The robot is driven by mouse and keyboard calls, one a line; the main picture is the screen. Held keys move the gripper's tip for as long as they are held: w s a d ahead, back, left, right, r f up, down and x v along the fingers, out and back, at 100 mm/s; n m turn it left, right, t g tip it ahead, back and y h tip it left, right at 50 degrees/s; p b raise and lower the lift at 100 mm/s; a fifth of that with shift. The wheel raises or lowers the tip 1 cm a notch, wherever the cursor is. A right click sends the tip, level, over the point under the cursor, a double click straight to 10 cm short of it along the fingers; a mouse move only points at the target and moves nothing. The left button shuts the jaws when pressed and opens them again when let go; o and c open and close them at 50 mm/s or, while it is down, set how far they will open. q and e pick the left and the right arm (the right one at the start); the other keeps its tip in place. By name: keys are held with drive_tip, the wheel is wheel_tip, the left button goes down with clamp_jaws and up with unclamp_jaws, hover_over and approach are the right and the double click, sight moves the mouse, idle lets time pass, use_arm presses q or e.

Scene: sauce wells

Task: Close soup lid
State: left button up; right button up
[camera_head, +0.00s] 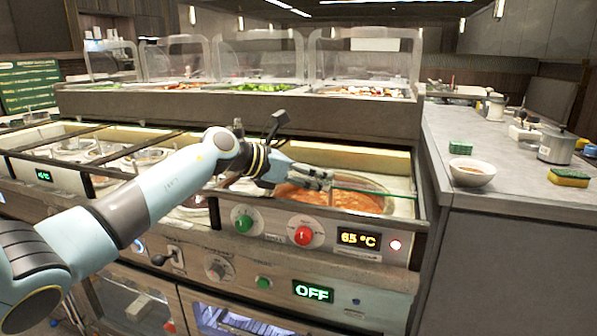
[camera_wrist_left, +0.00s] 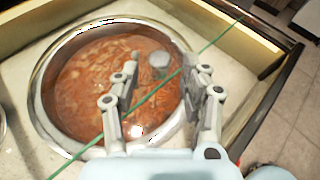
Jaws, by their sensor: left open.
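The soup well (camera_head: 320,198) holds orange-red soup at the right end of the counter. The wrist view shows its round metal rim and the soup (camera_wrist_left: 80,85) from above. A clear glass pane with a thin green edge (camera_head: 372,193) lies over part of the well; this looks like the lid. The green edge (camera_wrist_left: 150,94) crosses the wrist view diagonally, past my fingers. My left gripper (camera_head: 322,177) is open above the well, its fingers apart near this edge (camera_wrist_left: 162,75). Whether they touch the glass I cannot tell. My right gripper is not in view.
Knobs, a 65 °C display (camera_head: 358,239) and an OFF display (camera_head: 313,291) are on the counter front. Clear guards (camera_head: 365,60) stand behind over food trays. A white bowl (camera_head: 472,172) and a sponge (camera_head: 569,178) sit on the right worktop. A grey round object (camera_wrist_left: 159,60) shows over the soup.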

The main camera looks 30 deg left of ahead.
use_arm(q)
drive_tip(key=v, duration=1.1)
drive_tip(key=shift+s+a, duration=0.15)
drive_tip(key=shift+c, duration=0.2)
